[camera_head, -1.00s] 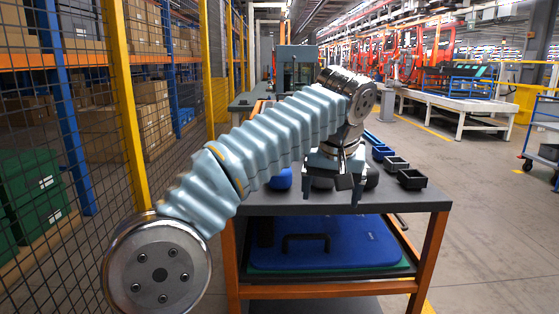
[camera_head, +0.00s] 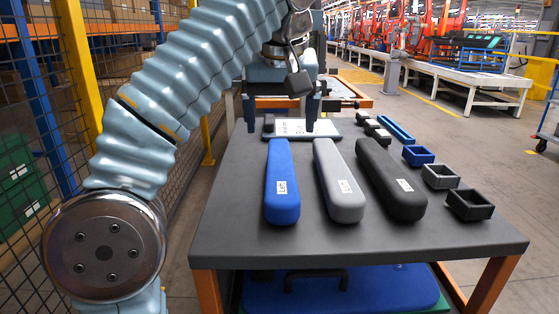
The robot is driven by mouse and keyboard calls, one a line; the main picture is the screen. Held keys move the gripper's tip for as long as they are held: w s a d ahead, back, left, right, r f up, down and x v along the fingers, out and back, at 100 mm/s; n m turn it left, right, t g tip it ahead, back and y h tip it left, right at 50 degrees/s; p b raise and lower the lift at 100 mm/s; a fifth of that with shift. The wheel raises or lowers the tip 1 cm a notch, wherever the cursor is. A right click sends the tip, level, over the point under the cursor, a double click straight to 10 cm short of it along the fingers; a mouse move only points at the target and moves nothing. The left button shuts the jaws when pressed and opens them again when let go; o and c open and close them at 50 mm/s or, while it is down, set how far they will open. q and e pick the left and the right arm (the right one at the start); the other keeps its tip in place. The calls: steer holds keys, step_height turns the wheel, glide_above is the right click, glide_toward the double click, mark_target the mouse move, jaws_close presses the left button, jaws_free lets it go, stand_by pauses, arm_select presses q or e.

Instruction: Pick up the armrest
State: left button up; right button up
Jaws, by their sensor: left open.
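Three long armrests lie side by side on the dark tabletop: a blue one (camera_head: 282,184), a grey one (camera_head: 340,184) and a black one (camera_head: 389,180). Each has a white label near its front end. My left gripper (camera_head: 281,120) points down at the far side of the table, beyond the far end of the blue armrest. Its two fingers are apart, with nothing between them that I can make out. It is clear of all three armrests. My right gripper is not in view.
A flat panel with a white label (camera_head: 296,128) lies behind the armrests, near the gripper. The table's front strip (camera_head: 350,243) is bare. A mesh fence stands left.

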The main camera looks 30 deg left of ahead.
mark_target(280, 165)
arm_select(q)
steer(key=b+x, duration=0.1)
steer(key=x, duration=0.7)
steer(key=shift+a+f, duration=0.1)
steer(key=shift+a, duration=0.05)
steer(key=shift+b+x, duration=0.85)
steer(key=shift+x, duration=1.85)
steer(key=c, duration=1.3)
